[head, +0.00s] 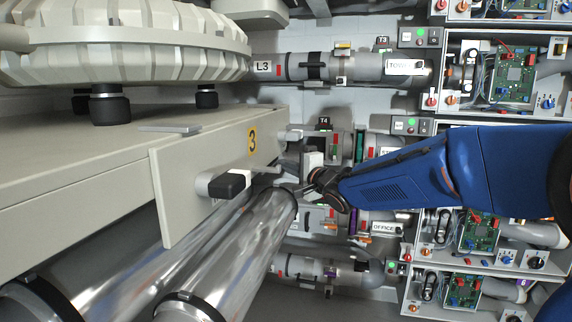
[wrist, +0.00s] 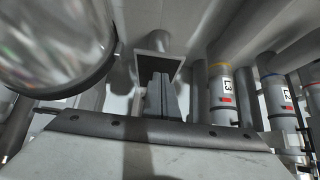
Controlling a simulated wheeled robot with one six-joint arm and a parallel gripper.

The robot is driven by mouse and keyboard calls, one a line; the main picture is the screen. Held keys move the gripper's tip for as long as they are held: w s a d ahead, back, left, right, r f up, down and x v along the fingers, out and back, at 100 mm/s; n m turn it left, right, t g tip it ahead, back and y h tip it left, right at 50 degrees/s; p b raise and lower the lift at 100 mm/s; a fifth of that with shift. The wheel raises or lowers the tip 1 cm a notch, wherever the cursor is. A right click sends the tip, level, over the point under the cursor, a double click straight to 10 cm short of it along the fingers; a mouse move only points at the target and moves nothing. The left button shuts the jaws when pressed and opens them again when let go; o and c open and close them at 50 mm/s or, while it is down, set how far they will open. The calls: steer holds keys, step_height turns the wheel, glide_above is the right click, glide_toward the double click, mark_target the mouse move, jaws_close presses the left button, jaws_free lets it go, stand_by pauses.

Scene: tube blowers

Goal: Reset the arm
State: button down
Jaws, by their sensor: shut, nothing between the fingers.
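My blue arm (head: 410,172) reaches in from the right in the head view. My gripper (head: 308,188) is at its left end, close to the open end of a shiny metal tube and the beige panel marked 3. In the wrist view my gripper (wrist: 160,84) shows as two grey fingers pressed together with nothing between them. A square dark opening (wrist: 159,66) lies behind the fingertips. I cannot tell whether the fingers touch anything.
The beige panel (head: 203,185) with a black-tipped handle (head: 228,185) and the shiny tube (head: 235,255) are left of my gripper. Labelled pipes (head: 330,67) run along the wall behind. Racks with circuit boards (head: 515,75) stand at right. The wrist view shows pipes (wrist: 221,95) at right.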

steer(key=s+d+f+n+g+h, duration=0.2)
steer(key=s+d+f+h, duration=0.25)
steer(key=s+d, duration=0.5)
steer(key=s+d+f+n+g+h, duration=0.2)
steer(key=s+d+f+h, duration=0.25)
steer(key=s+d, duration=0.55)
steer(key=s+d+f+n+g, duration=0.1)
steer(key=s+f, duration=0.3)
steer(key=s, duration=0.5)
steer(key=s+d+f+n+g, duration=0.2)
steer(key=s+f+n+g, duration=0.1)
steer(key=s, duration=0.6)
steer(key=s+d+f+n+g, duration=0.2)
steer(key=s+f+n, duration=0.1)
steer(key=s+f, duration=0.4)
steer(key=shift+s+f+n+g, duration=0.15)
steer(key=shift+s+n+g, duration=0.2)
steer(key=shift+s, duration=0.55)
